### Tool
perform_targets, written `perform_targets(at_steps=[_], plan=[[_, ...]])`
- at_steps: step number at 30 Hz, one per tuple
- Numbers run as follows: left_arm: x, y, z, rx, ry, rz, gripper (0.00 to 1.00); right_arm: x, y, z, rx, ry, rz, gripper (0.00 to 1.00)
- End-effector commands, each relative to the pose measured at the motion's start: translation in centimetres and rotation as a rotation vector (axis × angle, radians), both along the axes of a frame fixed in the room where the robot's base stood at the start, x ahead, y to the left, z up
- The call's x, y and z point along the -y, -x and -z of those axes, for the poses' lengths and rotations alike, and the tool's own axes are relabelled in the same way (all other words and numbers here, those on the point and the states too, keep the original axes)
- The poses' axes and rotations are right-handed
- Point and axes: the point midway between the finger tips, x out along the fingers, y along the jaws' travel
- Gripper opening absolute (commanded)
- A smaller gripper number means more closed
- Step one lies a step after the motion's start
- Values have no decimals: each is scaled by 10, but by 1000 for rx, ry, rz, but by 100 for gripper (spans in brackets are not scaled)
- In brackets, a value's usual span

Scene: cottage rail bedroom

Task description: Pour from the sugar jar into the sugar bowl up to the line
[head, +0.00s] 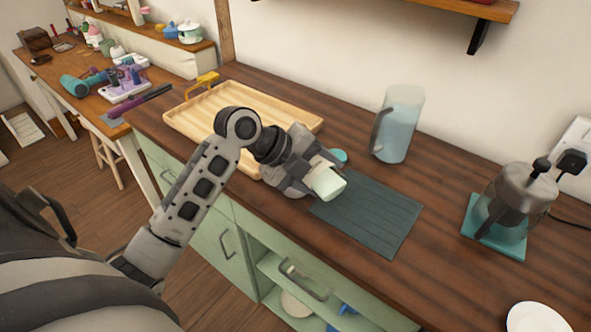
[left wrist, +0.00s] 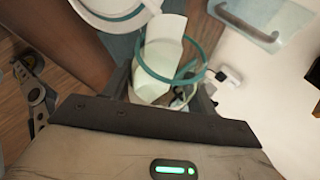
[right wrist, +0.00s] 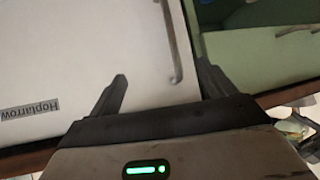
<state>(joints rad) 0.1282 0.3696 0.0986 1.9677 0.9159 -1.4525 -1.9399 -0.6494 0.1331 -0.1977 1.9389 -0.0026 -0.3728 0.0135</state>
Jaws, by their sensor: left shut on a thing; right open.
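My left gripper (head: 312,180) is shut on a pale mint-white jar (head: 328,183) above the dark ribbed mat. The jar is tilted, its end pointing right and down. In the left wrist view the pale jar (left wrist: 160,55) sits between the fingers, with a teal ring (left wrist: 204,70) around it. A white round vessel with a teal band (left wrist: 110,14), perhaps the sugar bowl, is partly in view at the upper left. I cannot make out its fill level or any flowing sugar. My right gripper (right wrist: 160,90) is open and empty, facing a white front with a handle.
A wooden tray (head: 185,117) lies behind my left gripper. A teal round thing (head: 338,155) is just beyond the gripper. A white dish (head: 535,318) is at the lower right.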

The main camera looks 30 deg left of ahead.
Motion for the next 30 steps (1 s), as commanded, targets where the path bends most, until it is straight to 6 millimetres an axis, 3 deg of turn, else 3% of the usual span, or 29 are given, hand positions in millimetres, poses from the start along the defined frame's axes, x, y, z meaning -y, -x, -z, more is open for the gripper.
perform_targets(at_steps=[30], plan=[[-2, -1, -5, -29, 90, -1, 24, 0, 0, 1, 1, 0, 0, 83]])
